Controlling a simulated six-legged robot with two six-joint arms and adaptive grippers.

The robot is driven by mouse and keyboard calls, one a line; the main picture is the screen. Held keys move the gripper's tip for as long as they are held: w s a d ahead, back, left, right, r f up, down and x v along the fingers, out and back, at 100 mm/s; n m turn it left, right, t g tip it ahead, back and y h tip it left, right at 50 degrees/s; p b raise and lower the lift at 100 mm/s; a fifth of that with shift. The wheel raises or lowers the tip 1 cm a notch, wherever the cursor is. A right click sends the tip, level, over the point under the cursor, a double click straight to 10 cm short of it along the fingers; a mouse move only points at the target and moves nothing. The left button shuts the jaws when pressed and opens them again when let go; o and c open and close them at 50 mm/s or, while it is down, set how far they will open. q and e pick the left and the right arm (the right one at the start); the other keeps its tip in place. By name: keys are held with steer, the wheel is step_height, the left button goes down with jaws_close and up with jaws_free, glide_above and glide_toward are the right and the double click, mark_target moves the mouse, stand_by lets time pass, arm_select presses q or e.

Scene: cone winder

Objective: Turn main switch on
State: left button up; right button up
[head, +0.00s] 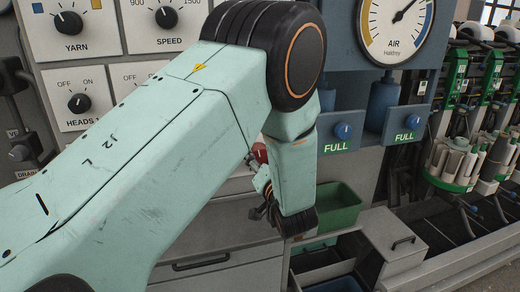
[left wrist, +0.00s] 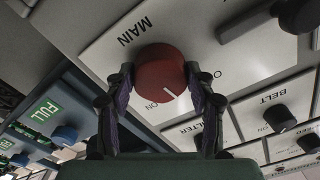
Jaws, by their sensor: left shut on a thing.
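The main switch is a round red knob (left wrist: 160,75) on a pale plate lettered MAIN, in the middle of the left wrist view. Its white pointer line lies between the ON lettering and partly hidden lettering that starts with O. My left gripper (left wrist: 159,72) has one finger on each side of the knob and is shut on it. In the head view a small part of the red knob (head: 260,152) shows beside my left gripper (head: 255,165); my arm hides the rest. My right gripper is in neither view.
The YARN knob (head: 69,22), SPEED knob (head: 166,17) and HEADS knob (head: 79,103) sit on the panel at left. An AIR gauge (head: 392,30) is at upper right.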

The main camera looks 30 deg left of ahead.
arm_select(q)
steer(key=m+p, duration=0.1)
steer(key=m, duration=0.1)
steer(key=m+p, duration=0.1)
steer(key=m, duration=0.1)
steer(key=m+p, duration=0.1)
steer(key=p, duration=0.1)
steer(key=shift+d+r+m, duration=0.1)
steer(key=shift+r+m, duration=0.15)
steer(key=shift+m, duration=0.15)
steer(key=m+p, duration=0.1)
steer(key=m, duration=0.2)
steer(key=shift+w+p, duration=0.1)
steer(key=shift+p, duration=0.3)
steer(key=shift+f+m+p, duration=0.1)
steer(key=shift+m+p, duration=0.35)
steer(key=shift+m, duration=0.95)
steer(key=shift+f, duration=0.1)
steer(key=o, duration=1.2)
steer(key=shift+d, duration=0.2)
steer(key=shift+c, duration=0.2)
steer(key=shift+a, duration=0.15)
